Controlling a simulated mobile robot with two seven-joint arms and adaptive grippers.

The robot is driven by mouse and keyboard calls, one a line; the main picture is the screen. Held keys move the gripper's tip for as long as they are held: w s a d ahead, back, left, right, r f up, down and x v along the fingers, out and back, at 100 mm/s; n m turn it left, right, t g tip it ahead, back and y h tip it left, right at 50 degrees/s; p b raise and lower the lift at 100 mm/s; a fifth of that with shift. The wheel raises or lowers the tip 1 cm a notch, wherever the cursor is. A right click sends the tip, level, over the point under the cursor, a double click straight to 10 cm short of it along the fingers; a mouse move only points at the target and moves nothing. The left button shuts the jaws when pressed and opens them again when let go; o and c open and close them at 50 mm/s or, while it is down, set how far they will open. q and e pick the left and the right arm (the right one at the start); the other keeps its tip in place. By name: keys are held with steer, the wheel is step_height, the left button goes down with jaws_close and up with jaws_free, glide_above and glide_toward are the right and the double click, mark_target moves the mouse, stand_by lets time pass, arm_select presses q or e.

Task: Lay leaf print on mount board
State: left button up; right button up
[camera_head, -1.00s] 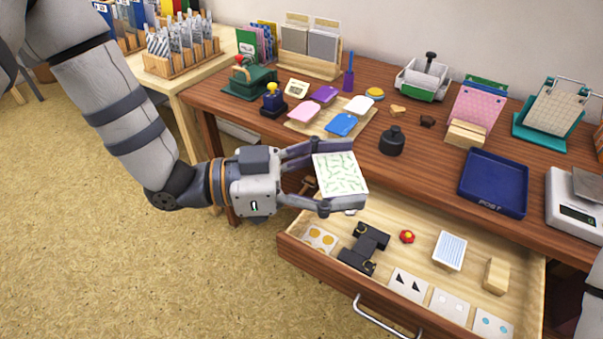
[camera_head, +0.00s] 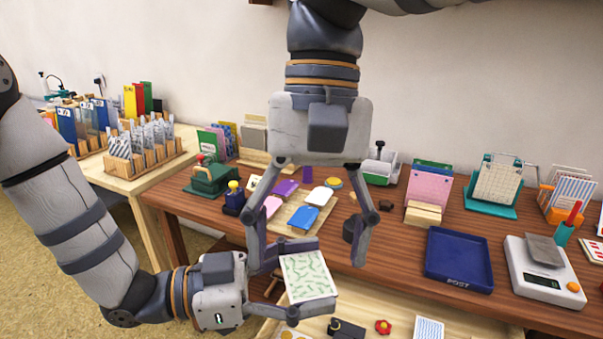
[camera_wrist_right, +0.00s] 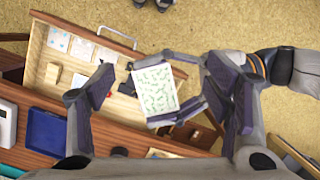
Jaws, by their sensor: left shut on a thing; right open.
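The leaf print (camera_head: 308,276) is a white square card with small green leaf shapes. My left gripper (camera_head: 303,277) is shut on it and holds it near the table's front edge, above the drawer. The print also shows in the right wrist view (camera_wrist_right: 156,90), between my right gripper's spread fingers. My right gripper (camera_head: 310,258) is open, pointing down from above, with a finger to each side of the print. I cannot tell whether its left finger touches my left gripper. I cannot tell which thing is the mount board.
The open drawer (camera_wrist_right: 112,72) below holds cards, a block and other items. A pale board (camera_head: 285,218) with coloured tags lies behind the grippers. A blue tray (camera_head: 459,260) and a scale (camera_head: 545,272) stand to the right. A green press (camera_head: 210,178) stands to the left.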

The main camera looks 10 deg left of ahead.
mark_target(301, 273)
arm_select(q)
steer(key=shift+d, duration=0.1)
arm_select(e)
steer(key=w+a+r+n+t, duration=0.2)
steer(key=w+r+n+t, duration=0.1)
steer(key=w+r, duration=0.1)
steer(key=f, duration=1.1)
steer(key=shift+w+d+f, duration=0.1)
steer(key=shift+d+f, duration=0.1)
steer(key=shift+a, duration=0.1)
steer(key=c, duration=1.1)
arm_select(q)
steer(key=o, duration=1.2)
steer(key=shift+c, duration=0.2)
arm_select(e)
steer(key=shift+c, duration=0.9)
